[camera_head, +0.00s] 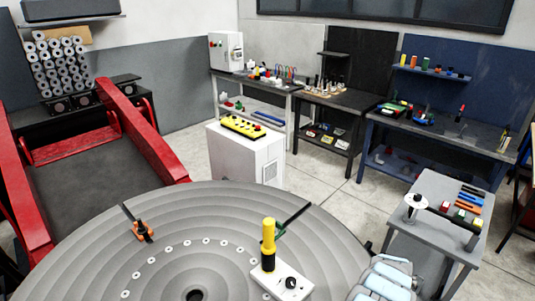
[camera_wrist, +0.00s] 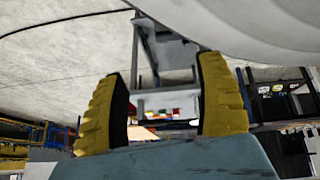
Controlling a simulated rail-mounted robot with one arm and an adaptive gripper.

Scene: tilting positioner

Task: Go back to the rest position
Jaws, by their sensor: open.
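My gripper (camera_wrist: 163,78) shows in the wrist view as two yellow ribbed fingers with black inner faces. They stand wide apart with nothing held between them. In the head view, pale blue and white links of my arm show at the lower right beside the round table, and I cannot make out the fingers there. The large round grey positioner table (camera_head: 90,262) fills the lower part of the head view. A yellow upright tool with a black lower part (camera_head: 268,240) and a white box with a black knob (camera_head: 285,284) are on its right side.
An orange clamp (camera_head: 142,231) sits on the table's left slot. A grey side table (camera_head: 425,247) with coloured pieces stands at the right. A white cabinet with a yellow button panel (camera_head: 245,158) is behind the table. Benches line the back wall, and red beams (camera_head: 140,130) rise at left.

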